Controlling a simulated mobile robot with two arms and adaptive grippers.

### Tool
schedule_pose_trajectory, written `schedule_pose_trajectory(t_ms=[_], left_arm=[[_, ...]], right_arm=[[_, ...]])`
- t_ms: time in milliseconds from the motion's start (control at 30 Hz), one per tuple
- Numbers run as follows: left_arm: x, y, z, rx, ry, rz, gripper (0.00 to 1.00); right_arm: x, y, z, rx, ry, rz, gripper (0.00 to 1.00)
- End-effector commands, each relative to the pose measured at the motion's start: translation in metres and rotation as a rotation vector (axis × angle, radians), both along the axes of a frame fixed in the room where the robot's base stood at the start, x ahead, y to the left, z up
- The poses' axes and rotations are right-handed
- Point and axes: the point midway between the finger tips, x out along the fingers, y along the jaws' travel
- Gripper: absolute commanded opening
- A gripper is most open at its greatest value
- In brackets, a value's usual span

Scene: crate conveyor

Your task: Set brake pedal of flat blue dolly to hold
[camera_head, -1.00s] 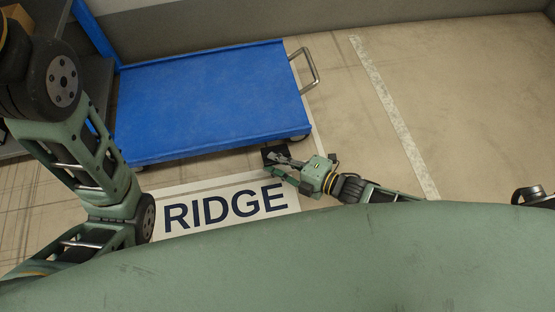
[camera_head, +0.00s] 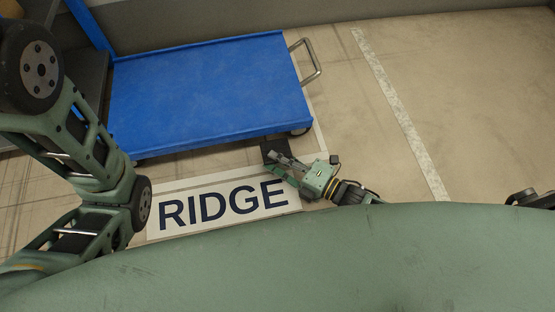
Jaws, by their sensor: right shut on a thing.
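The flat blue dolly (camera_head: 205,90) stands on the floor at the upper left, with a grey push handle (camera_head: 311,64) at its right end. A small black brake pedal (camera_head: 269,146) sticks out under its near edge, close to the right corner. My right gripper (camera_head: 276,160) is at the pedal, its fingers closed together on it. The fingers partly cover the pedal, and I cannot tell its setting. Of my left arm only links show at the left; its gripper is out of view.
A floor sign reading RIDGE (camera_head: 223,208) lies in front of the dolly. A dark shelf with a blue post (camera_head: 90,26) stands at the left, and a wall runs behind. The floor to the right is clear, with a pale painted line (camera_head: 396,105).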

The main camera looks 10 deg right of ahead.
Motion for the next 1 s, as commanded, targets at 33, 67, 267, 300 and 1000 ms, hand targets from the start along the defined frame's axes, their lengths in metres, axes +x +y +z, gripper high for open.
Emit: schedule_pose_trajectory(t_ms=[33,67,267,300,1000], left_arm=[[0.0,0.0,-0.017,0.0,0.001,0.0,0.85],[0.0,0.0,-0.021,0.0,0.001,0.0,0.85],[0.001,0.0,-0.044,0.001,0.001,0.001,0.85],[0.001,0.0,-0.046,0.001,0.001,0.001,0.85],[0.0,-0.001,-0.048,0.001,0.001,0.0,0.85]], right_arm=[[0.0,0.0,-0.013,0.0,-0.035,-0.003,0.0],[0.0,0.0,-0.014,0.0,-0.058,-0.003,0.0],[0.001,0.0,-0.019,-0.002,-0.18,-0.002,0.0],[0.001,0.0,-0.019,-0.002,-0.194,-0.001,0.0],[0.0,0.0,-0.016,-0.002,-0.224,-0.001,0.27]])
